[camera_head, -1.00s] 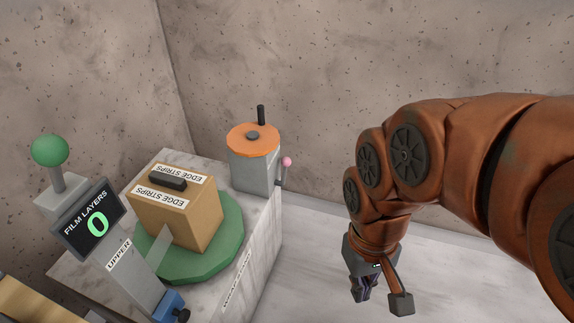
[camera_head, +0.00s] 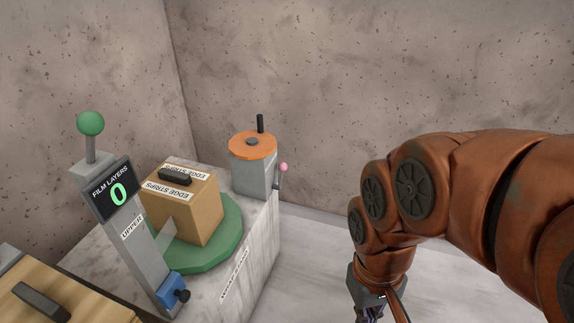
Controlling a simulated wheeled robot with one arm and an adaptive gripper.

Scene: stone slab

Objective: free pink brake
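The pink brake knob (camera_head: 283,167) is a small ball on a short grey lever at the right side of a grey box (camera_head: 253,178). The box carries an orange disc (camera_head: 252,145) with an upright black handle, at the back corner of the stone slab (camera_head: 254,237). My gripper (camera_head: 369,317) hangs at the bottom edge, right of the slab and nearer to me than the brake. It is clear of the lever. Its fingertips are mostly cut off by the frame edge, so its opening does not show.
A cardboard box labelled EDGE STRIPS (camera_head: 190,208) stands on a green turntable (camera_head: 229,239). A grey post with a FILM LAYERS display reading 0 (camera_head: 118,194), a green ball (camera_head: 90,123) and a blue clamp (camera_head: 170,288) stands in front. Floor right of the slab is clear.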

